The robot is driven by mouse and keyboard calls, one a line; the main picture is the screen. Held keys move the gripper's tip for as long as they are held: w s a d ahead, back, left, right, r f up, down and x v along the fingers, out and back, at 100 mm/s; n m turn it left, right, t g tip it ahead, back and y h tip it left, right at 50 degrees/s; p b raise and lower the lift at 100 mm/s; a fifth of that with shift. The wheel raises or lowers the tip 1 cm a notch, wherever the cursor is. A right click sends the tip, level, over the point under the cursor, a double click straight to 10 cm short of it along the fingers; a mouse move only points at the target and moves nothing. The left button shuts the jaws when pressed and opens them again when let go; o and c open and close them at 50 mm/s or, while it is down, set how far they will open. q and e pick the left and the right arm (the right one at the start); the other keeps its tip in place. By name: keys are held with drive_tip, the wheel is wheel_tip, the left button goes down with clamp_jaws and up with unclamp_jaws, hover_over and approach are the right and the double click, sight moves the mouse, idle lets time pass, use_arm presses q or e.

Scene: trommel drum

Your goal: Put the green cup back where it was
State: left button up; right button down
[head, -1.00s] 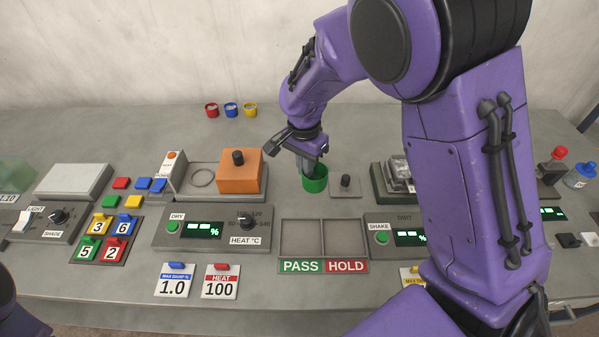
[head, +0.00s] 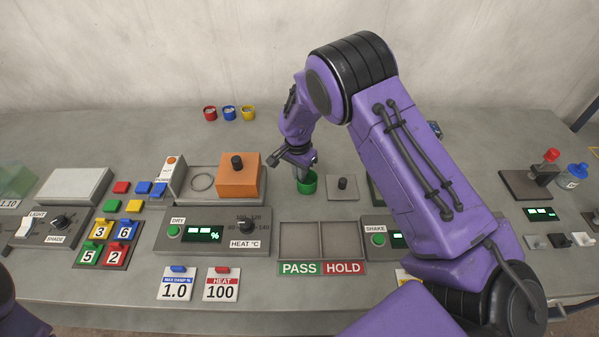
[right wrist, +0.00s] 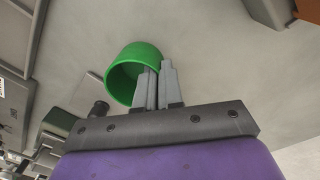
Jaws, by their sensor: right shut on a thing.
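The green cup (head: 306,184) is in the middle of the bench in the head view, between the orange block and the small grey plate with a black knob. My right gripper (head: 304,170) comes down from above and is shut on the cup's wall. The right wrist view shows the green cup (right wrist: 124,66) with its wall between the two close grey fingers (right wrist: 159,84). I cannot tell whether the cup's base touches the bench. My left gripper is not in view.
Small red (head: 210,113), blue (head: 229,113) and yellow (head: 249,112) cups stand in a row at the back left, with clear bench to their right. The orange block (head: 238,180) is left of the green cup. The knobbed plate (head: 341,190) is close on its right. A PASS/HOLD tray (head: 320,222) lies in front.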

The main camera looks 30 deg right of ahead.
drive_tip(key=c, duration=1.3)
unclamp_jaws()
drive_tip(key=shift+f, duration=0.1)
drive_tip(key=r, duration=0.4)
drive_tip(key=r+b, duration=0.1)
drive_tip(key=r, duration=0.7)
drive_tip(key=shift+w+a+r+b, duration=0.15)
drive_tip(key=shift+w+r+b, duration=0.1)
drive_tip(key=shift+b, duration=0.15)
